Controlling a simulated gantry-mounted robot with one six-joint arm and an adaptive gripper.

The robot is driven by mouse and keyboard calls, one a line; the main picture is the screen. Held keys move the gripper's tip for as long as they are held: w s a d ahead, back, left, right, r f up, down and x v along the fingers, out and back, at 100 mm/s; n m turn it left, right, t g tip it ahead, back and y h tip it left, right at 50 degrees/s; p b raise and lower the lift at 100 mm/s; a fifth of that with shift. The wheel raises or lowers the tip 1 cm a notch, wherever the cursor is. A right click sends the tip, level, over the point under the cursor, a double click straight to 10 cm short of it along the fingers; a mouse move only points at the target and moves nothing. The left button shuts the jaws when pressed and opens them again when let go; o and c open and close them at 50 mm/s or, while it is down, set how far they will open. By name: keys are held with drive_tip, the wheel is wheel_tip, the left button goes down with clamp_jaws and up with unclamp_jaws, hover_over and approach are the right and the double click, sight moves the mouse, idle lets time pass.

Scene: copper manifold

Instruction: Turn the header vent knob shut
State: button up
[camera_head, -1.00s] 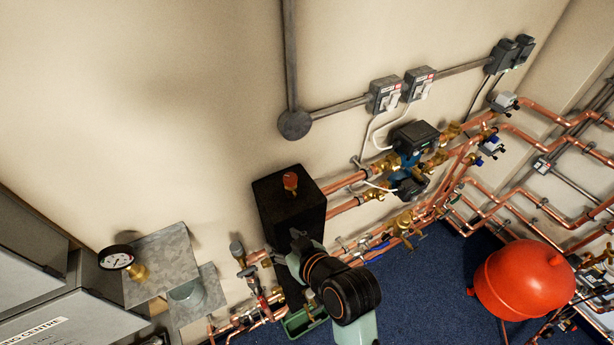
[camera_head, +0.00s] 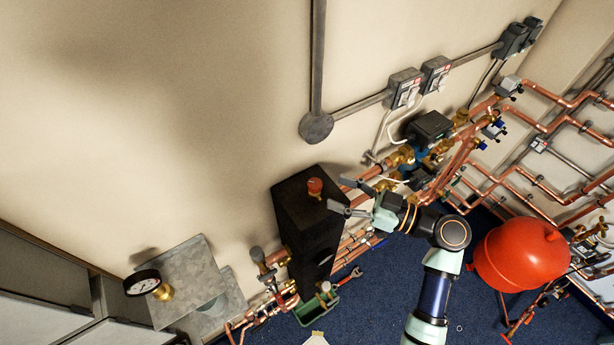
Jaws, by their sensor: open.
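The header vent knob looks to be the small red-orange cap (camera_head: 315,187) on top of the black header box (camera_head: 304,222), below the middle of the head view. My gripper (camera_head: 338,196) is open, its two grey fingers pointing left toward the red knob from the right side. The fingertips look a short way to the right of the knob, and nothing is between them. From this angle I cannot tell the exact height gap. The knob's turn position is too small to read.
Copper pipes with brass valves and a pump (camera_head: 428,127) run behind my gripper along the wall. A red expansion vessel (camera_head: 521,258) stands at right. A pressure gauge (camera_head: 142,282) is at lower left. A green tray (camera_head: 317,307) with tools sits below the box.

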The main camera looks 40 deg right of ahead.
sight(314, 183)
drive_tip(key=p+x, duration=0.1)
drive_tip(key=x, duration=0.5)
drive_tip(key=shift+w+a+p, duration=0.2)
drive_tip(key=shift+w+p, duration=0.15)
clamp_jaws()
